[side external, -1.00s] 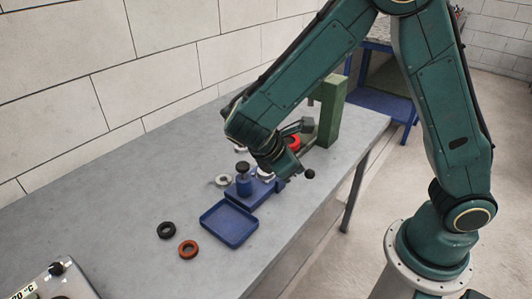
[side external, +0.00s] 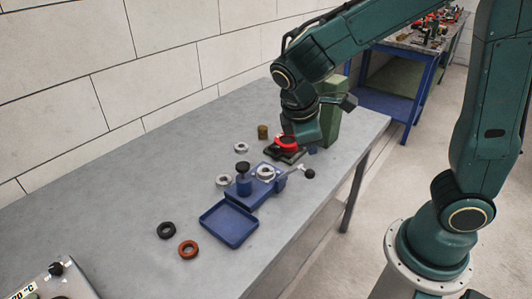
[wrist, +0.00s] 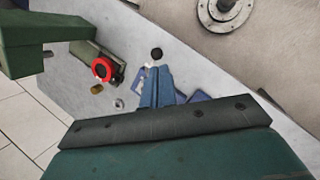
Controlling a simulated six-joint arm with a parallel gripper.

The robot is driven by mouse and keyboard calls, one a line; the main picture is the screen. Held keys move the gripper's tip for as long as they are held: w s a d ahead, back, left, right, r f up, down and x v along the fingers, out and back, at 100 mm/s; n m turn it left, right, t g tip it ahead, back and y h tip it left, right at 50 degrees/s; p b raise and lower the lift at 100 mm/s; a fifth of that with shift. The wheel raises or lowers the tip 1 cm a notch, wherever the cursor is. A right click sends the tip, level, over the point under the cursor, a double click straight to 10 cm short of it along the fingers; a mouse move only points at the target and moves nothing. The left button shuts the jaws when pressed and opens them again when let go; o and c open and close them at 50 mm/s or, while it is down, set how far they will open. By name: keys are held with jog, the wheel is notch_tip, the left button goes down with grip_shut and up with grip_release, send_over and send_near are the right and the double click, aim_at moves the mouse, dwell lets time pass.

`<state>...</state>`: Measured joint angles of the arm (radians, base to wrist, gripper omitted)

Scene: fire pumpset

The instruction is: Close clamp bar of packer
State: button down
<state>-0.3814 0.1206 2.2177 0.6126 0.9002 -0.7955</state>
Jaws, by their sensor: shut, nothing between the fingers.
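The packer is a blue fixture (side external: 262,190) on the grey bench, with a black-knobbed post (side external: 243,177) and a pale metal ring (side external: 265,173) on it. A short lever ending in a black ball (side external: 309,173) sticks out at its right end; the ball also shows in the wrist view (wrist: 156,54). I cannot tell which part is the clamp bar or how it lies. My gripper (wrist: 157,68) is shut and empty. In the side view its body is behind the packer, beside the red ring, and its fingers are mostly hidden. In the wrist view the fingers cover part of the packer.
A red ring (side external: 287,143) sits on a dark base before a green column (side external: 330,125), close to my wrist. A blue tray (side external: 228,226) adjoins the packer. Black (side external: 166,230) and orange (side external: 188,249) rings, metal rings and a brass cylinder (side external: 263,131) lie around.

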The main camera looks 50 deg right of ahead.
jog(key=s+r+m+t+y, duration=0.4)
jog(key=s+r+m+t, duration=0.2)
jog(key=s, duration=0.5)
jog(key=shift+s+d+r+m+y, duration=0.15)
jog(key=shift+s+r+m+y, duration=0.2)
jog(key=shift+r+m, duration=1.1)
jog(key=shift+r+n, duration=0.35)
jog(key=shift+w, duration=0.15)
